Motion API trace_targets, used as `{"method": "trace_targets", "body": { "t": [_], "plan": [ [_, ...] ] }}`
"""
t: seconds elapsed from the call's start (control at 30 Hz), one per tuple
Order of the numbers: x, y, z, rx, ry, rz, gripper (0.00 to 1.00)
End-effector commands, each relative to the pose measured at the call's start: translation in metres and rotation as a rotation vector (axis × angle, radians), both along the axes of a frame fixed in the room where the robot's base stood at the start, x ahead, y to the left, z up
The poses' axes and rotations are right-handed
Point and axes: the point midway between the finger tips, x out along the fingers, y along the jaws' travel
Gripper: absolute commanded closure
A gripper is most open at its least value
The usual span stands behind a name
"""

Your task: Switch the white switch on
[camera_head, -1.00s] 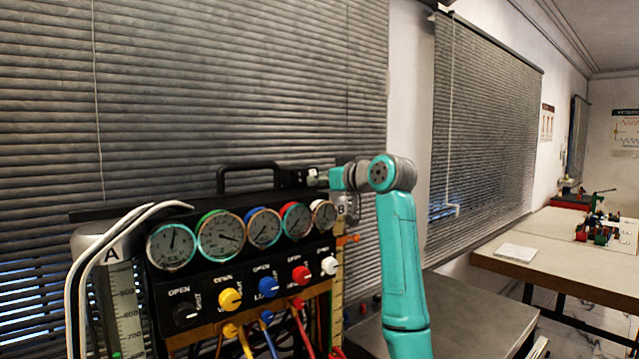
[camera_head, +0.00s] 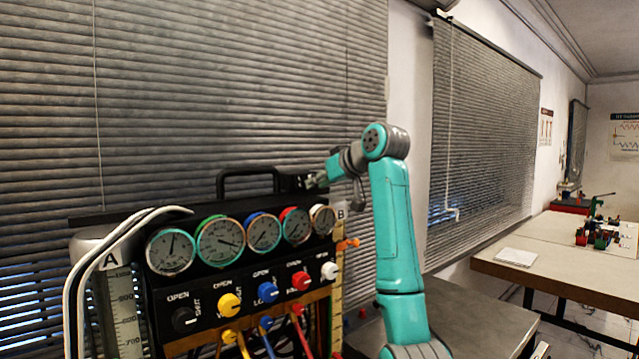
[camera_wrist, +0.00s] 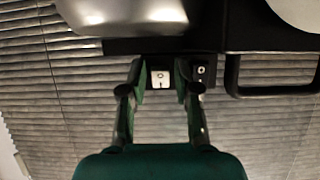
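A white switch (camera_wrist: 160,79) with a small ring and a line marked on it shows in the wrist view, set in a dark box. Which way it is set I cannot tell. My gripper (camera_wrist: 158,70) is open and empty, with one finger to each side of the switch in that view. Whether it touches the switch is not clear. In the head view my gripper (camera_head: 309,182) is at the right end of the panel top, by a small black box (camera_head: 288,182). The switch cannot be made out there.
The black gauge panel (camera_head: 215,292) carries several round gauges and coloured knobs, including a white knob (camera_head: 330,271). A black handle (camera_head: 250,172) rises behind its top. A dark socket (camera_wrist: 201,72) is beside the switch. A grey table (camera_head: 470,310) is at the right.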

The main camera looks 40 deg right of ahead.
Motion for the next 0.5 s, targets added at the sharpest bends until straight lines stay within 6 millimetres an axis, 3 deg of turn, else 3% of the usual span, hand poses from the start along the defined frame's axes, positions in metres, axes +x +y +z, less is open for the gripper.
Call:
{"method": "trace_targets", "body": {
  "t": [0.27,0.5],
  "plan": [
    [-0.007,-0.001,0.004,0.0,-0.001,-0.001,0.69],
    [-0.045,-0.003,0.022,-0.002,-0.004,-0.002,0.69]
  ]
}}
